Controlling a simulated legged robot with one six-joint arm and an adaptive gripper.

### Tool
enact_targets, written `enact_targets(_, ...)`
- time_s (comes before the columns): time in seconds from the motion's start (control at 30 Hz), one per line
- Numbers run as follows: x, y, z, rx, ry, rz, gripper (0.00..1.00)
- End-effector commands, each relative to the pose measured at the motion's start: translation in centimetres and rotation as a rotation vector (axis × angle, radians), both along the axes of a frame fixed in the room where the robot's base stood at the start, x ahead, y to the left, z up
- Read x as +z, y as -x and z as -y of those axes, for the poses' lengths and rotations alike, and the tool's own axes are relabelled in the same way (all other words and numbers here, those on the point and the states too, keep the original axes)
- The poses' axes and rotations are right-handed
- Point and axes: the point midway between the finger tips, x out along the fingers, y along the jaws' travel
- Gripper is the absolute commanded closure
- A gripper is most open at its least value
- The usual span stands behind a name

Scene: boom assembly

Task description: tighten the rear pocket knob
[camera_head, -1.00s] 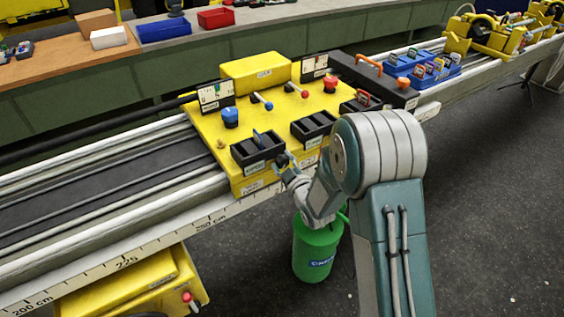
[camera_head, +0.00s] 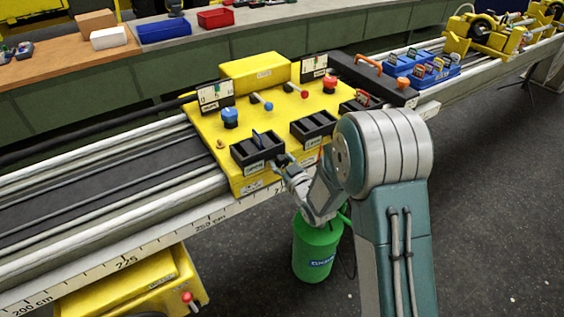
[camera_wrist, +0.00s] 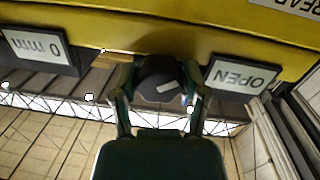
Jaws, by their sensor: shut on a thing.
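In the wrist view, the dark round knob (camera_wrist: 160,80) sits at the edge of the yellow housing (camera_wrist: 200,32), between an "OPEN" plate (camera_wrist: 242,78) and a "0 mm" plate (camera_wrist: 35,46). A light mark shows on its face. My gripper (camera_wrist: 160,92) is shut on the knob, one finger on each side. In the head view, my gripper (camera_head: 279,163) is at the near face of the yellow unit (camera_head: 200,124), just right of a black pocket (camera_head: 257,152); the knob is hidden there.
The yellow unit stands on a long rail (camera_head: 120,240) with a centimetre scale. On its top are a blue knob (camera_head: 230,117), a red knob (camera_head: 330,84) and a second black pocket (camera_head: 313,127). A green canister (camera_head: 316,250) stands below my arm. Dark floor at right is open.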

Motion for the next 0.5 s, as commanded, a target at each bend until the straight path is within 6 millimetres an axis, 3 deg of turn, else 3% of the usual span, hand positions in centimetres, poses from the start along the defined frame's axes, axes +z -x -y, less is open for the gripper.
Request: enact_targets(0.5, -0.21, -0.01, 0.1, -0.001, -0.403, -0.28, 0.89)
